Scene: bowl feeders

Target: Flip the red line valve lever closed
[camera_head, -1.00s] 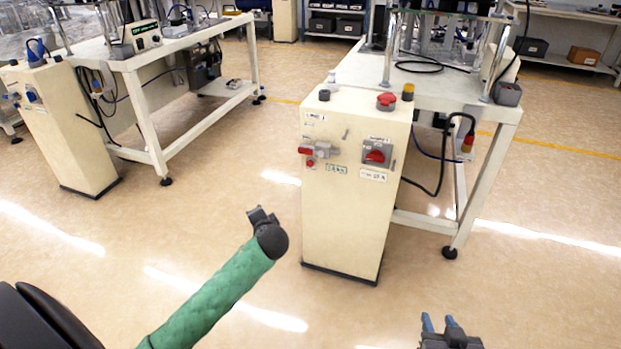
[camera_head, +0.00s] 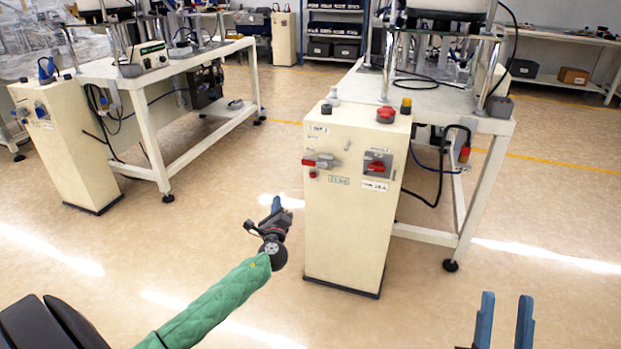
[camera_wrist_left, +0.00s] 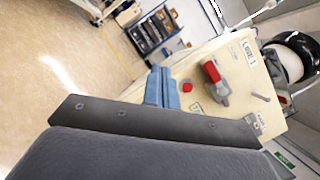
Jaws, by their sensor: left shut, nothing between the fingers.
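The valve with the red lever (camera_head: 322,161) sits on the upper left of the front of a cream cabinet (camera_head: 345,225). In the left wrist view the red lever (camera_wrist_left: 211,72) lies on a grey valve body, with a small red button beside it. My left gripper (camera_head: 276,203) is left of the cabinet and lower than the valve, apart from it. Its blue fingers (camera_wrist_left: 161,86) are shut and empty. My right gripper (camera_head: 505,318) is at the bottom right, its two blue fingers spread with nothing between them.
A red rotary switch (camera_head: 377,165) is right of the valve. A red mushroom button (camera_head: 386,115) and dark knobs stand on the cabinet top. A white table (camera_head: 450,97) adjoins behind. Another cabinet (camera_head: 65,145) stands at left.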

